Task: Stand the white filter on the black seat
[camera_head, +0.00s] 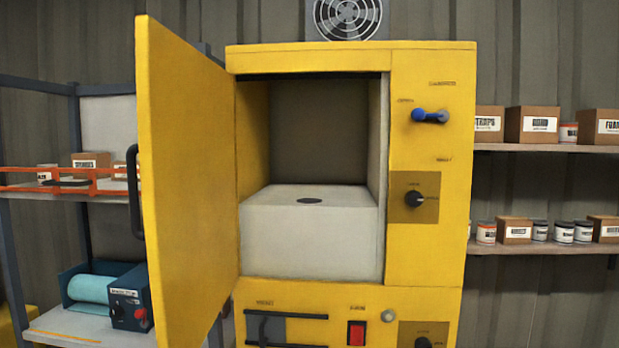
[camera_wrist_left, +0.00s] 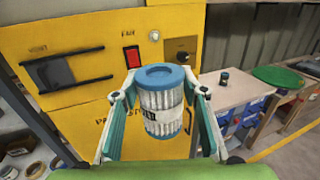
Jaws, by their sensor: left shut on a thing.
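The white filter (camera_wrist_left: 163,108) shows in the left wrist view, a pleated white cylinder with a blue cap and a dark label. It stands about upright between the fingers of my left gripper (camera_wrist_left: 160,115), which is shut on it in front of the yellow cabinet's lower front. The black seat (camera_head: 310,200) is a small dark disc on top of the white block (camera_head: 310,235) inside the open cabinet in the head view. It is bare. Neither gripper shows in the head view, and my right gripper is in neither view.
The yellow cabinet (camera_head: 430,260) has its door (camera_head: 190,170) swung open to the left. Shelves with boxes and tins (camera_head: 540,148) are on the right. A blue roll device (camera_head: 105,290) sits on the left rack. The space above the white block is clear.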

